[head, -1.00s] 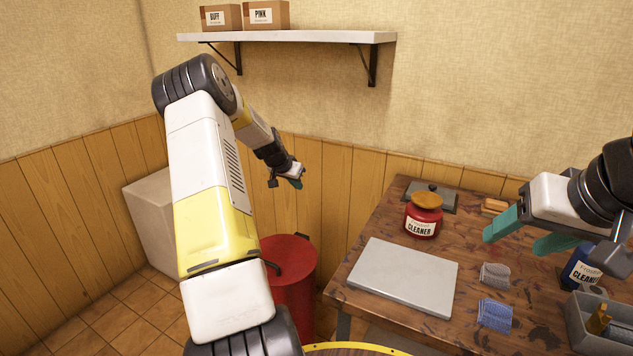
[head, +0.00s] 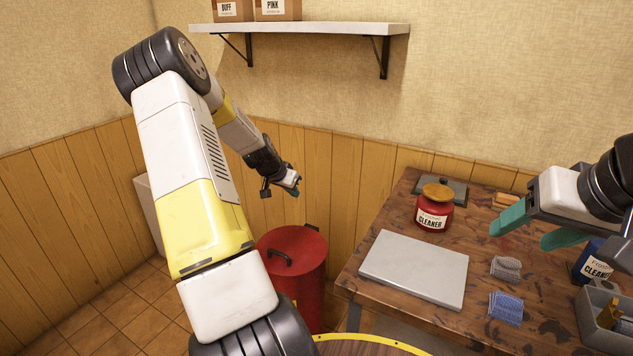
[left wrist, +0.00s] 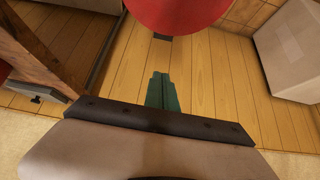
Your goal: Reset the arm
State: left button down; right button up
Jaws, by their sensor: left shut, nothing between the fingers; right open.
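My left arm rises from the bottom of the head view and bends over at the top. Its gripper (head: 291,188) hangs in front of the wood panelling, above the red bin (head: 292,262). Its green fingers (left wrist: 162,92) are together and empty in the left wrist view, where the red bin (left wrist: 175,12) shows at the top edge. My right gripper (head: 520,228) is at the right of the head view, over the workbench. Its two green fingers are apart with nothing between them.
The workbench (head: 390,318) holds a red cleaner jar (head: 433,212), a pale grey plate (head: 414,268), folded cloths (head: 506,308), a blue cleaner bottle (head: 592,266) and a grey caddy (head: 590,325). A shelf (head: 300,29) with boxes is on the wall. A pale box (left wrist: 292,52) stands beyond the bin.

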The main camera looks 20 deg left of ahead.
dwell(0.3)
pick_arm(q)
jog(key=s+d+r+g, duration=0.1)
jog(key=s+d+r, duration=0.5)
jog(key=d+r, duration=0.25)
jog(key=s+d+r, duration=0.5)
jog(key=d+r, duration=0.2)
jog(key=r, duration=0.2)
jog(key=s+d+r, duration=0.2)
jog(key=s+d, duration=0.1)
jog(key=s, duration=0.4)
jog(key=s+d+r, duration=0.2)
jog(key=s+d, duration=0.1)
jog(key=s, duration=0.4)
jog(key=s+d+r+n+h, duration=0.1)
jog(key=s+d+r, duration=0.1)
jog(key=s, duration=0.6)
jog(key=shift+d+r, duration=0.3)
jog(key=shift+d, duration=0.2)
